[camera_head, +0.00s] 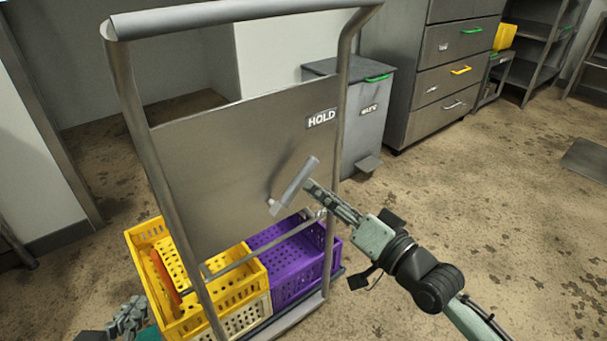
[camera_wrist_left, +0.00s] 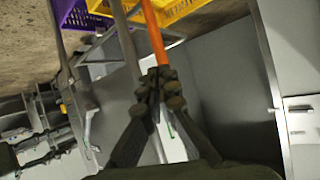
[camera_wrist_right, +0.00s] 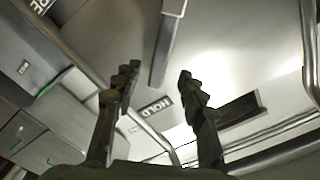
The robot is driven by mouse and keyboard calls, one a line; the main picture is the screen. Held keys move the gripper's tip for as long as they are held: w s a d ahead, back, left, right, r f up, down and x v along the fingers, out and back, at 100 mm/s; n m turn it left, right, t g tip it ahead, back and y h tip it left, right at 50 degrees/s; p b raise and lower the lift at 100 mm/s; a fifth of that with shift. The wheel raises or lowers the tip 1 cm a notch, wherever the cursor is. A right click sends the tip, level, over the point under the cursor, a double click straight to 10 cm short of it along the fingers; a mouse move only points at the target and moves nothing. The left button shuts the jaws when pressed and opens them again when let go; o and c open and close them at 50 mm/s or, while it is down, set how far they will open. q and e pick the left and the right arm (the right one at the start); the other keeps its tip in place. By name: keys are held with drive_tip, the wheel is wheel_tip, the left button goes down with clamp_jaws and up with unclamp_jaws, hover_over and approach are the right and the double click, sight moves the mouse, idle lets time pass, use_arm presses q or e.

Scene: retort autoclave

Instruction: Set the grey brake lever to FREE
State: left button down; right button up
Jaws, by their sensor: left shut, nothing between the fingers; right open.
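The grey brake lever (camera_head: 296,183) is on the upright metal panel (camera_head: 220,150) of a trolley. It slants up and right from its pivot, its free end towards the HOLD label (camera_head: 321,119).
The trolley's tubular frame (camera_head: 128,90) surrounds the panel. A yellow crate (camera_head: 150,240) with an orange bar (camera_head: 164,274) and a purple crate (camera_head: 300,255) stand low on it. A grey bin (camera_head: 365,125) and drawers (camera_head: 445,80) stand behind.

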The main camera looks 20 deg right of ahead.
sight(304, 181)
drive_tip(key=x, duration=0.7)
drive_tip(key=shift+s+f, duration=0.1)
clamp_jaws()
